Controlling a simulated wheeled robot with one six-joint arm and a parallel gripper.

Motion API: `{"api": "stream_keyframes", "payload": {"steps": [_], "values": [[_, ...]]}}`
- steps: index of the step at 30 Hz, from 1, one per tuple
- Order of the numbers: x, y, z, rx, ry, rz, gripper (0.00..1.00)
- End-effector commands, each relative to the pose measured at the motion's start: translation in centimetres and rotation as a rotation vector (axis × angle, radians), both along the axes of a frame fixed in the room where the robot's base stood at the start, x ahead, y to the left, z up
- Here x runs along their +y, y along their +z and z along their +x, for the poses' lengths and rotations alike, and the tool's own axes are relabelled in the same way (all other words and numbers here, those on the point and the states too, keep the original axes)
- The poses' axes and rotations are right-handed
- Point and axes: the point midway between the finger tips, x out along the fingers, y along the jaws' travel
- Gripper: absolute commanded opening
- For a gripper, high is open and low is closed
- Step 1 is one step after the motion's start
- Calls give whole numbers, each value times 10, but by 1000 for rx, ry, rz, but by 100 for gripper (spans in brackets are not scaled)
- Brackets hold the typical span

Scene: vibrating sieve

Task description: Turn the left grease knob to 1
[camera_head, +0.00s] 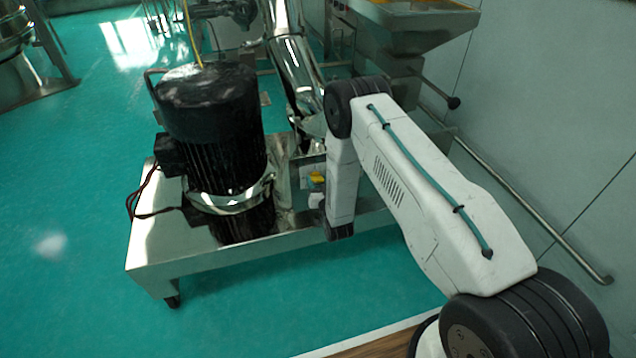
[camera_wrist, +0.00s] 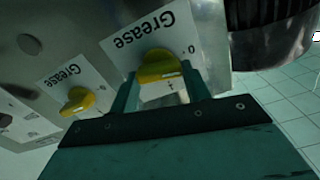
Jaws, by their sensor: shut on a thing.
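In the wrist view two yellow grease knobs sit on white labels whose word "Grease" reads upside down. The knob at the picture's right (camera_wrist: 158,65), the left one when the labels are read upright, is between the teal fingers of my gripper (camera_wrist: 160,92). The gripper is shut on it. A "0" shows at this knob's upper right and a mark like "1" below it, partly by the fingers. The other knob (camera_wrist: 77,100) stands free at the left. In the head view a yellow knob (camera_head: 316,178) shows beside my arm, which hides most of the panel and my gripper.
The steel panel (camera_wrist: 60,40) carries the labels. A dark cylinder (camera_wrist: 265,40) juts close at its upper right. In the head view a black motor (camera_head: 212,120) stands left of the panel on a steel base (camera_head: 150,235). Open green floor (camera_head: 60,200) lies further left.

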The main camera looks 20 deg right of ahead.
Motion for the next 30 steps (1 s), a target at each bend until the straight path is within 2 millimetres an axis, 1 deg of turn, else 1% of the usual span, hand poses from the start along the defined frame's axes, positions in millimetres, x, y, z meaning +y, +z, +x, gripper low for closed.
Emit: {"api": "stream_keyframes", "payload": {"steps": [30], "values": [[-4,-4,0,0,2,955,24]]}}
